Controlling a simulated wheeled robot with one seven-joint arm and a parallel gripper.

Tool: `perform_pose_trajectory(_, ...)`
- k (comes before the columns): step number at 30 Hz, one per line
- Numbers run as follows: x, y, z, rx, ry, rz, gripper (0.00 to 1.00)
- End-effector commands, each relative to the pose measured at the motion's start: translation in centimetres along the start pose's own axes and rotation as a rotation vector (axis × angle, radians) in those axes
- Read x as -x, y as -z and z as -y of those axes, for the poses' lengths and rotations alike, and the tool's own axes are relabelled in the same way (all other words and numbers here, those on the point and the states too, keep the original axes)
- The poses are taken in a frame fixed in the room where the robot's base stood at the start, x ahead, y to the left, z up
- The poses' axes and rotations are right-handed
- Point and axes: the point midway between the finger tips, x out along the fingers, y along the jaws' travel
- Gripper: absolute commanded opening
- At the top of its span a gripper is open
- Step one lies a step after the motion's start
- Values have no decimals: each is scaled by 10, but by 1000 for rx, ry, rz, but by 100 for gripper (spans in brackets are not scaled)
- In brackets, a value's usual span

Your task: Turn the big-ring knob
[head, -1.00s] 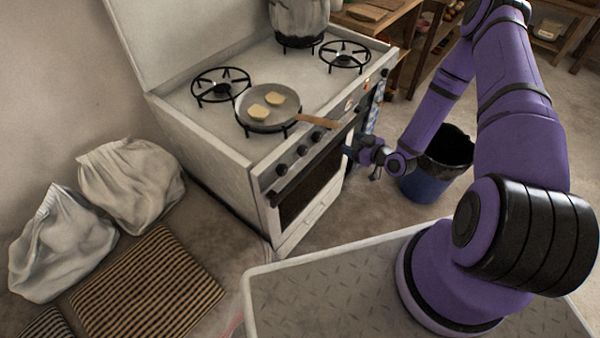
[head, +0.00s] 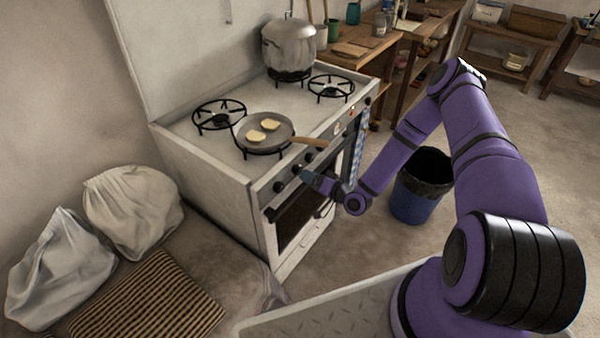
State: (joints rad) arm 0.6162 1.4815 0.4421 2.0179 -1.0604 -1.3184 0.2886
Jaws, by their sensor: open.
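The stove's front panel carries several dark round knobs. The leftmost knob (head: 279,187) shows clear of my arm. My gripper (head: 304,174) is at the panel beside another knob (head: 296,170), its fingers pointing left toward it. The jaws are open; whether they touch or surround that knob is too small to tell. A further knob (head: 310,156) shows just below the pan handle. I cannot make out which knob belongs to the big ring.
A pan (head: 264,132) with two pale yellow pieces sits on the front burner, its wooden handle (head: 310,141) jutting over the panel. A steel pot (head: 289,46) stands behind. A cloth (head: 357,150) hangs at the stove's right front. A blue bin (head: 415,195) stands on the floor.

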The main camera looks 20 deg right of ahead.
Motion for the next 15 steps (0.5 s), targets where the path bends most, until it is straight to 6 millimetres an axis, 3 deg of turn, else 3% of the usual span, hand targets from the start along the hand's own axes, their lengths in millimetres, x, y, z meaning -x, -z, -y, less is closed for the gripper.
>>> perform_pose_trajectory(6,-31,0,0,2,0,0,67)
perform_pose_trajectory(15,-45,0,0,1,-1,1,67)
